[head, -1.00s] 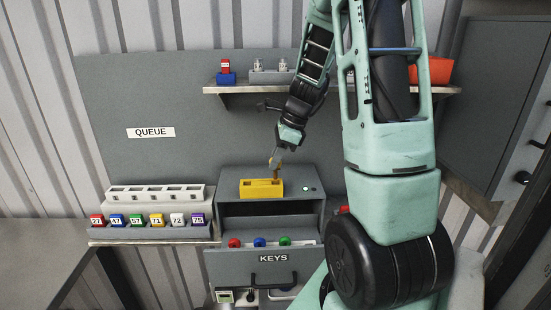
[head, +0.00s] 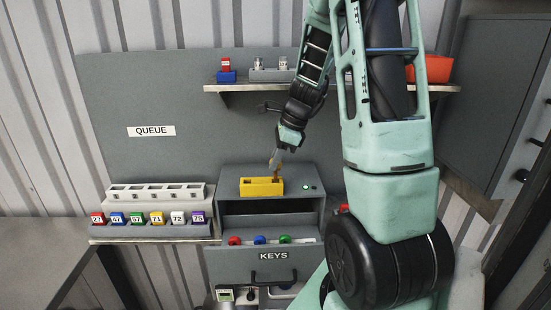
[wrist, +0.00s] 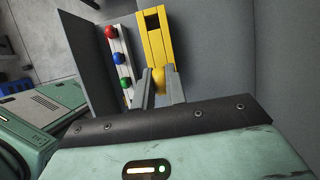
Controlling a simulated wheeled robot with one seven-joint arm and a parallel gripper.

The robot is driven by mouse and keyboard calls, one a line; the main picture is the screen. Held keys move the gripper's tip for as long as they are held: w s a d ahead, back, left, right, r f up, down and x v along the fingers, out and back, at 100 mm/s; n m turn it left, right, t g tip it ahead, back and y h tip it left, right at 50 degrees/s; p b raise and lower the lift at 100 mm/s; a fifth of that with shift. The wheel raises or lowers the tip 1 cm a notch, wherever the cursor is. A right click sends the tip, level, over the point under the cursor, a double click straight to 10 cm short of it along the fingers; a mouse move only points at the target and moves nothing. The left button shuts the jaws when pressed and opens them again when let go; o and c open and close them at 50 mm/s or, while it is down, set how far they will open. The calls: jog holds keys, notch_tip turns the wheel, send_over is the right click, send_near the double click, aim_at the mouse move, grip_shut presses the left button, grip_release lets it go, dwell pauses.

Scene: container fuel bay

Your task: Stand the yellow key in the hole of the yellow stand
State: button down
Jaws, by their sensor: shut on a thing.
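The yellow stand (head: 262,188) is a block on top of the grey key cabinet. In the wrist view the stand (wrist: 154,42) shows a dark square hole at its far end. My gripper (head: 276,157) is shut on the yellow key (head: 277,174), over the right end of the stand. In the wrist view the rounded yellow key (wrist: 159,75) sits between the two fingers, at the stand's near end. The key's lower end is hidden there; I cannot tell whether it is in a hole or only above the stand.
Red, blue and green keys (head: 260,240) sit in the open drawer below, marked KEYS. A green light (head: 307,187) is on the cabinet top. A rack of numbered coloured blocks (head: 150,227) stands left. A shelf (head: 330,89) with small items hangs above.

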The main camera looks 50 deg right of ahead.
jog(key=shift+f, duration=0.25)
jog(key=shift+f+b, duration=0.45)
jog(key=shift+f, duration=0.2)
jog(key=shift+f, duration=0.15)
jog(key=shift+w+d+f+b, duration=0.15)
jog(key=shift+f+b, duration=0.15)
jog(key=shift+f, duration=0.15)
jog(key=shift+f, duration=0.1)
dwell(0.3)
jog(key=c, duration=1.4)
grip_release()
jog(key=shift+o, duration=0.2)
